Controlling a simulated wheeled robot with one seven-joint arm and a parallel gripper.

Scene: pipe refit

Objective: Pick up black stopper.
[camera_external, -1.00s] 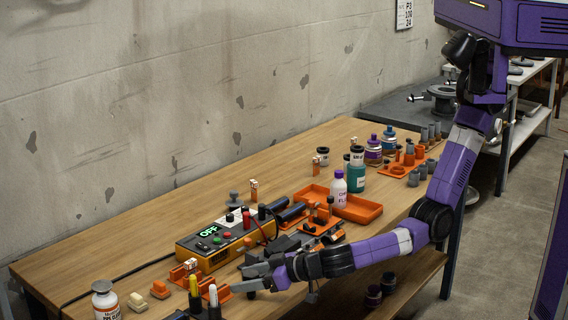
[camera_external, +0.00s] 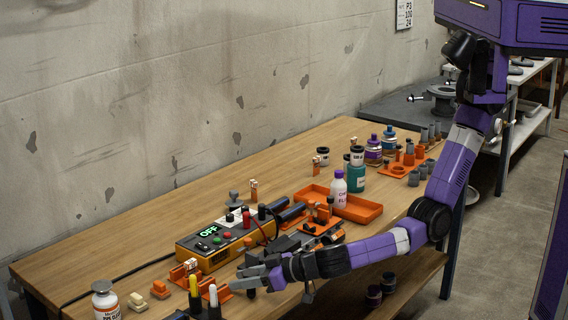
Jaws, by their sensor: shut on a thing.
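My gripper (camera_external: 246,279) is low over the front edge area of the wooden table, its grey fingers pointing left. It is shut on a small dark thing, the black stopper (camera_external: 251,292), which shows just below the fingers. Most of the stopper is hidden by the fingers, and it is too small to tell whether it touches the table.
An orange-and-black power box (camera_external: 209,260) reading OFF stands behind my gripper. Orange holders and pens (camera_external: 213,296) are close on its left. A white bottle (camera_external: 106,303) stands at far left. An orange tray (camera_external: 362,211) with bottles lies behind.

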